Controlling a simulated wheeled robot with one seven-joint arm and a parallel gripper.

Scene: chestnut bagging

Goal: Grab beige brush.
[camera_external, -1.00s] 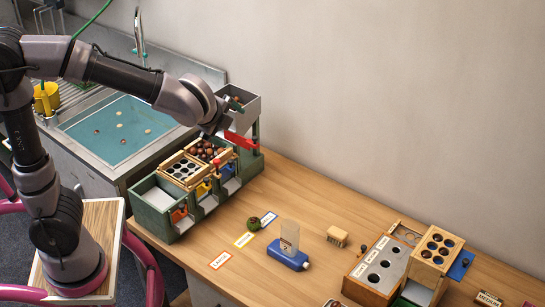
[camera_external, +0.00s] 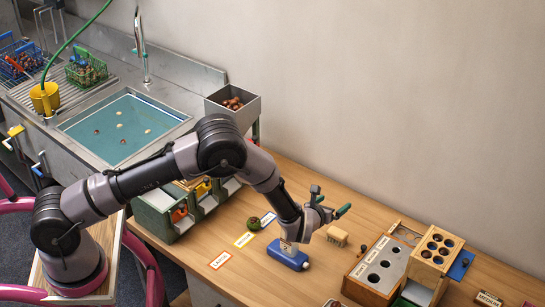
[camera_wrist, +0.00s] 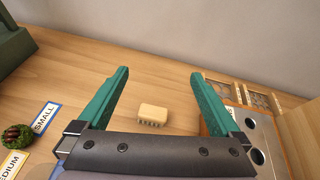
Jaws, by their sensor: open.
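The beige brush (camera_external: 337,236) is a small block with bristles, lying on the wooden table to the left of the grey-topped sorting box. It also shows in the wrist view (camera_wrist: 153,113), between and beyond the lower part of my two green fingers. My gripper (camera_external: 331,198) is open and empty, above the table just behind and left of the brush in the external view. In the wrist view my gripper (camera_wrist: 160,75) has its fingers wide apart, with the brush in the gap between them and not touched.
The sorting box with holes (camera_external: 378,268) stands close on the right. A spiky green burr (camera_external: 253,223) and size cards (camera_external: 244,240) lie to the left. Table behind the brush is clear.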

